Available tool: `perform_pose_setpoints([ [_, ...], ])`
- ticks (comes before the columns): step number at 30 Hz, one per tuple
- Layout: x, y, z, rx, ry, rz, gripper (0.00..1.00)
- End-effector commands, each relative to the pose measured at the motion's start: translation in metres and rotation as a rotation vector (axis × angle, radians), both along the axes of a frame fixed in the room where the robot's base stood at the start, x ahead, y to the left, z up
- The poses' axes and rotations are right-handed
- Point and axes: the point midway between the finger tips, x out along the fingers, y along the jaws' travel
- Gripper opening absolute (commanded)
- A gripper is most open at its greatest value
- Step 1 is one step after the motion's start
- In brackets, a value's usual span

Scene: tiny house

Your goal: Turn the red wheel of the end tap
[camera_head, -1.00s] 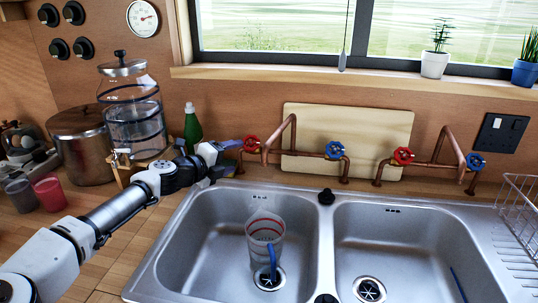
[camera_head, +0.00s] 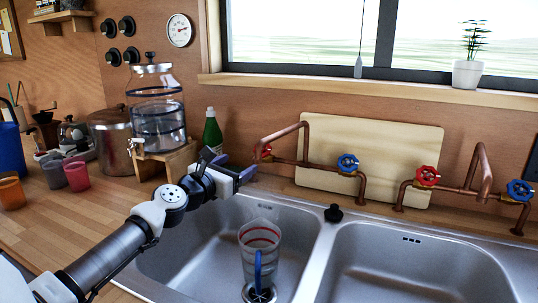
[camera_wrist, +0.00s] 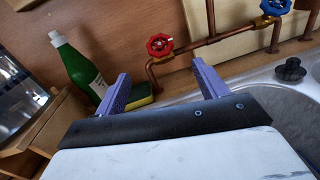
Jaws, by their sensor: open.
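The left copper tap (camera_head: 304,160) has a red wheel (camera_head: 263,151) on its left end and a blue wheel (camera_head: 348,163) on its right. The same red wheel faces the wrist camera in full view (camera_wrist: 159,45). In the head view my gripper (camera_head: 232,167) is just left of and below this wheel and partly covers its surroundings. In the wrist view my gripper (camera_wrist: 160,75) is open, with its two purple fingers apart and empty. The red wheel appears beyond the gap between the fingertips, and no contact shows.
A second tap has a red wheel (camera_head: 427,176) and a blue one (camera_head: 520,190). A green bottle (camera_wrist: 80,66) stands left of my fingers, with a sponge (camera_wrist: 140,96) behind them. A clear jug (camera_head: 259,252) stands in the left basin. A black plug (camera_head: 333,213) sits between the basins.

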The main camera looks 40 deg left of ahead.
Motion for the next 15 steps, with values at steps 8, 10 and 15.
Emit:
perform_pose_setpoints([
  [8, 0.047, 0.004, 0.002, -0.004, 0.001, -0.003, 0.72],
  [10, 0.063, 0.005, 0.003, -0.004, 0.0, -0.004, 0.72],
  [15, 0.097, 0.009, 0.002, -0.006, 0.001, -0.003, 0.72],
])
